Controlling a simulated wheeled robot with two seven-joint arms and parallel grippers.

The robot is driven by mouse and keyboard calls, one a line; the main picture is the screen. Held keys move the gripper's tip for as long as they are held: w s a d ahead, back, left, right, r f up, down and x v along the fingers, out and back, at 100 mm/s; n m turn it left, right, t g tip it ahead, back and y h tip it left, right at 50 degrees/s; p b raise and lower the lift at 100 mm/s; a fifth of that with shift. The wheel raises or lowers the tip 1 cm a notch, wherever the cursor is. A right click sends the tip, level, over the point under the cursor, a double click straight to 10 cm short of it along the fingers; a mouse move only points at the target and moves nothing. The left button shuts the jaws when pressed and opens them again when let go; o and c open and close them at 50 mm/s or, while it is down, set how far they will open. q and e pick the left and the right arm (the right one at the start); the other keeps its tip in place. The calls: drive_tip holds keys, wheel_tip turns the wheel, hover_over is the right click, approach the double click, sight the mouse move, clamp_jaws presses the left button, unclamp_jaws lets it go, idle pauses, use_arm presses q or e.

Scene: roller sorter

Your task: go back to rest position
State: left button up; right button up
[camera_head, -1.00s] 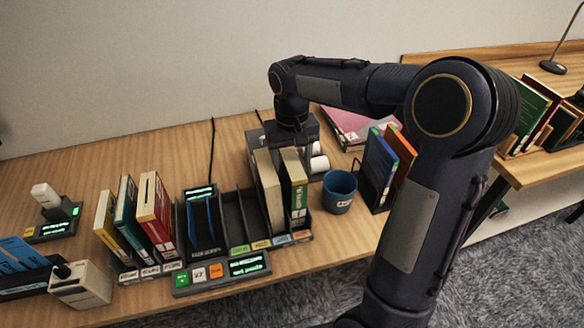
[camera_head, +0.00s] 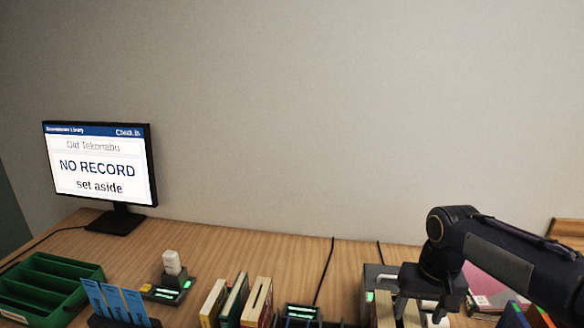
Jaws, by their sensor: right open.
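My right gripper (camera_head: 420,307) points down at the lower right, over the back of the desk in front of a grey device (camera_head: 374,272) with a small green light. Its jaws are open, and pale book tops (camera_head: 386,310) show close by at the bottom edge. I cannot tell whether the gripper touches them. My right arm reaches in from the right edge. My left gripper is not in view.
A monitor (camera_head: 100,165) at the left reads "NO RECORD set aside". A green tray (camera_head: 45,285), blue cards (camera_head: 118,302), a small device with a white top (camera_head: 172,264) and upright books (camera_head: 236,300) stand along the desk. The wall above is bare.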

drive_tip(key=s+a+f+t+y, duration=0.1)
drive_tip(key=s+a+t, duration=0.1)
drive_tip(key=s, duration=0.7)
drive_tip(key=s+a+f+t+y, duration=0.1)
drive_tip(key=s+a, duration=0.4)
drive_tip(key=s, duration=0.5)
drive_tip(key=shift+s+n+t+y, duration=0.15)
drive_tip(key=shift+n+t+y, duration=0.35)
drive_tip(key=shift+t, duration=0.5)
